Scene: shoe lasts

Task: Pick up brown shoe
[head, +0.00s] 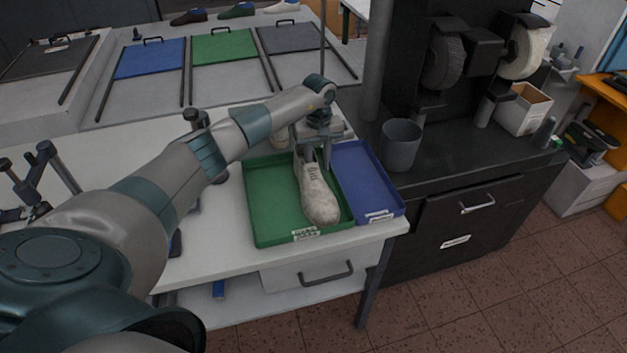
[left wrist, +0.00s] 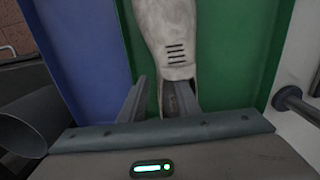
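An off-white, speckled shoe (head: 318,196) lies in the green tray (head: 268,238), toe toward the tray's front edge. It also shows in the left wrist view (left wrist: 168,35), its opening close to my fingers. My left gripper (head: 312,148) is over the shoe's heel end, fingers apart. In the left wrist view my left gripper (left wrist: 160,98) has one finger left of the shoe and the other at its opening. Contact cannot be told. A small brown shoe (head: 188,17) stands far back at the top left, away from the gripper. My right gripper is out of view.
A blue tray (head: 368,180) adjoins the green tray on the right. A grey cup (head: 401,145) stands on the dark cabinet beside it. Green (head: 237,11) and white (head: 285,6) shoes stand behind coloured panels at the back. Black posts (head: 48,165) stand at the table's left.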

